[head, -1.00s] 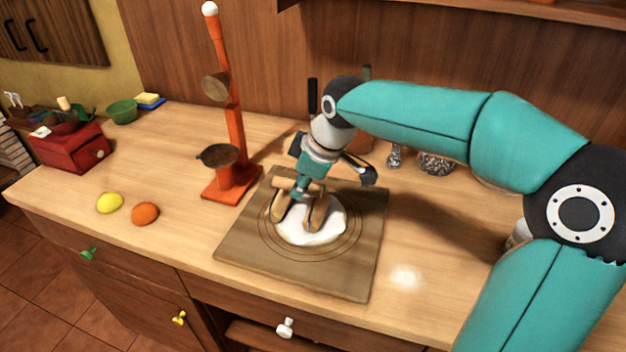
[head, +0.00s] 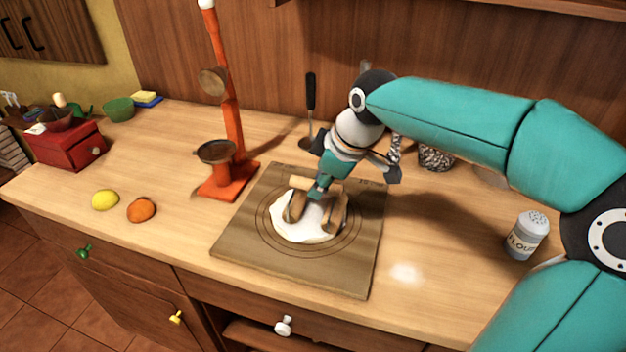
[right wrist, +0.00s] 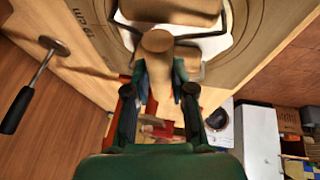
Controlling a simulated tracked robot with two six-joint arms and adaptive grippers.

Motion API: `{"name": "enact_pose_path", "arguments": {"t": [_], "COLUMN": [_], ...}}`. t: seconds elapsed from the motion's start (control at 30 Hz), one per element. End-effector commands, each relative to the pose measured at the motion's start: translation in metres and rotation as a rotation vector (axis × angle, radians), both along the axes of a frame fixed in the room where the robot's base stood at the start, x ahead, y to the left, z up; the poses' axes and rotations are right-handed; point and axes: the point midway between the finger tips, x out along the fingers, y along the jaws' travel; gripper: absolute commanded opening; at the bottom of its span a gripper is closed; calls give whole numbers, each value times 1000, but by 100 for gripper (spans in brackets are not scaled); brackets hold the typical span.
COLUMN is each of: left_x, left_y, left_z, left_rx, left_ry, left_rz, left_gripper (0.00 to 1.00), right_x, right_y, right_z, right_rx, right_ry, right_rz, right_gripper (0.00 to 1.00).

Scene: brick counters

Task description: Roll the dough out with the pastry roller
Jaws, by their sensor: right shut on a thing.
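The pastry roller (head: 294,206) is wooden, with pale brown rolling parts and a handle. My right gripper (head: 319,191) is shut on it, above the dough. In the right wrist view, the fingers of my right gripper (right wrist: 160,92) close around the roller's wooden handle (right wrist: 157,44). The dough (head: 298,232) is a flat white patch on the square wooden board (head: 345,278), inside its marked rings. The roller is over the dough and seems to touch it; its underside is hidden. My left gripper is not in view.
An orange stand (head: 232,180) with dark pans is left of the board. A flour shaker (head: 527,236) stands right. A black-handled tool (head: 310,92) is behind. Spilled flour (head: 405,273) lies right of the board.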

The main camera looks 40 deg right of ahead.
Motion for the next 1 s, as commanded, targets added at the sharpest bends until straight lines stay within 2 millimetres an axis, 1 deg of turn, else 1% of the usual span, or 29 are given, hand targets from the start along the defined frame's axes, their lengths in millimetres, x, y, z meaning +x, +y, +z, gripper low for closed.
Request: {"name": "enact_pose_path", "arguments": {"t": [0.03, 0.1, 0.27, 0.6, 0.87, 1.0], "left_x": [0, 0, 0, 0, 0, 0], "left_y": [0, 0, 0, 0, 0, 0], "left_z": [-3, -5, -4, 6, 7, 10], "left_rx": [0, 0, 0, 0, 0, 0], "left_ry": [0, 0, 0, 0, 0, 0], "left_rz": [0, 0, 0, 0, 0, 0], "left_gripper": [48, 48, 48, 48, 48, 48], "right_x": [-5, -9, -12, 9, 18, 27], "right_y": [-2, -4, -4, 7, 11, 16], "right_z": [-5, -4, -3, 0, 0, 0], "right_rx": [2, 2, 3, 2, 1, 1], "right_ry": [11, 10, 12, 13, 10, 7], "right_rz": [-1, 0, 3, 6, 3, 5], "right_gripper": [0, 0, 0, 0, 0, 0]}}
